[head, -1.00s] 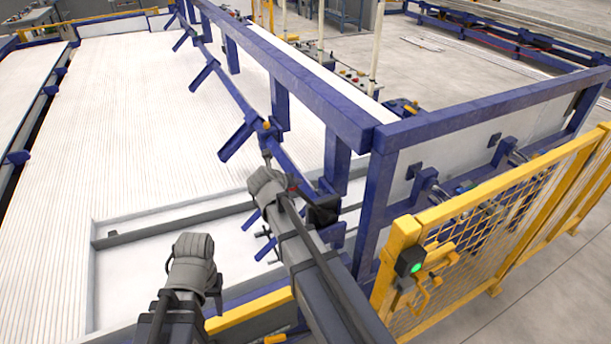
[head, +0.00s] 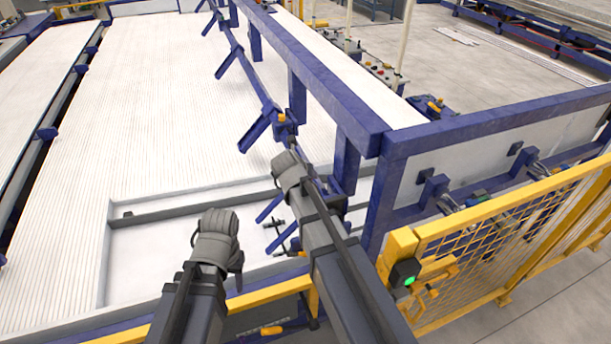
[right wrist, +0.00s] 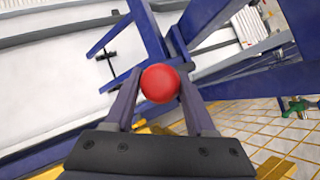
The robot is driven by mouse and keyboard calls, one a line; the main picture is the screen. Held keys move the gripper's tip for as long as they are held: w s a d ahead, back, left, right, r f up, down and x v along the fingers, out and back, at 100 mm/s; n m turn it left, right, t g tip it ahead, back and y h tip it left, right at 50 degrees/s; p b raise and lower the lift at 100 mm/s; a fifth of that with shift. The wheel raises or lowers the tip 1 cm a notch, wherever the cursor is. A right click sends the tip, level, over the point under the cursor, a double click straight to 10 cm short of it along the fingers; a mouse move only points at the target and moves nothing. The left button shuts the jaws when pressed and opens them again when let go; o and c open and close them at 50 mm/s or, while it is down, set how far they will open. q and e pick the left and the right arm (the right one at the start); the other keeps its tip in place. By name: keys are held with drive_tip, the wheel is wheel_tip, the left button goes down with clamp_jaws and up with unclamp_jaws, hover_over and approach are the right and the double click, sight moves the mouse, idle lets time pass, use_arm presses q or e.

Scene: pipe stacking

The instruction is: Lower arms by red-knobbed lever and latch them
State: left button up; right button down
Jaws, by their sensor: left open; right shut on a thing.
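The red knob (right wrist: 160,83) of the lever sits between the fingers of my right gripper (right wrist: 160,95) in the right wrist view, and the gripper is shut on it. In the head view my right gripper (head: 288,168) is beside the blue rail, and the knob is hidden there. The blue arms (head: 259,128) stick out from a long blue shaft and slant down to the left over the white ribbed bed. My left gripper (head: 217,235) is open and empty, above the front frame, left of the lever. I cannot make out the latch.
A blue frame post (head: 382,190) and beam stand close to the right of my right arm. A yellow mesh fence (head: 500,230) with a green-lit box (head: 406,275) is at the right. The white bed (head: 150,120) to the left is clear.

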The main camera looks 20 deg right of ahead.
drive_tip(key=c, duration=0.7)
unclamp_jaws()
drive_tip(key=shift+w+d+r, duration=0.15)
drive_tip(key=shift+d, duration=0.05)
drive_tip(key=o, duration=0.5)
drive_tip(key=shift+d, duration=0.15)
drive_tip(key=shift+c, duration=0.2)
drive_tip(key=shift+s+a, duration=0.2)
drive_tip(key=p+v, duration=0.5)
drive_tip(key=v, duration=0.2)
drive_tip(key=shift+r+p, duration=0.2)
drive_tip(key=shift+p, duration=0.15)
drive_tip(key=shift+s+a, duration=0.1)
drive_tip(key=shift+c, duration=0.2)
